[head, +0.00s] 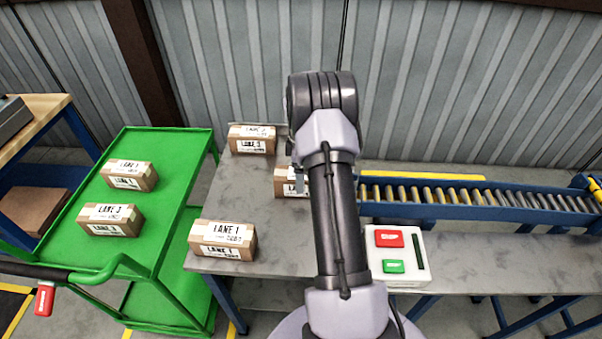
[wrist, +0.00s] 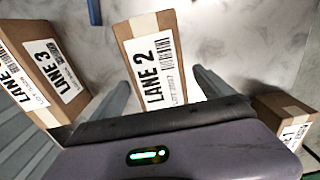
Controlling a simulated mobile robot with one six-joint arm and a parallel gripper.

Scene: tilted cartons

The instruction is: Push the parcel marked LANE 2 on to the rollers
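The LANE 2 parcel (wrist: 150,62), a brown carton with a white label, lies on the grey table between my gripper's fingers in the wrist view. In the head view it appears to be the carton (head: 284,183) partly hidden behind my arm, its label unreadable there. My gripper (wrist: 160,78) is open, one finger on each side of the parcel's near end; whether either finger touches it I cannot tell. In the head view the gripper is mostly hidden by my arm. The rollers (head: 520,200), grey and yellow in a blue frame, run off to the right of the table.
A LANE 3 parcel (head: 251,146) stands at the table's back, a LANE 1 parcel (head: 223,250) at its front left. A control box (head: 410,277) with red and green buttons sits at front right. A green trolley (head: 160,234) on the left carries two parcels.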

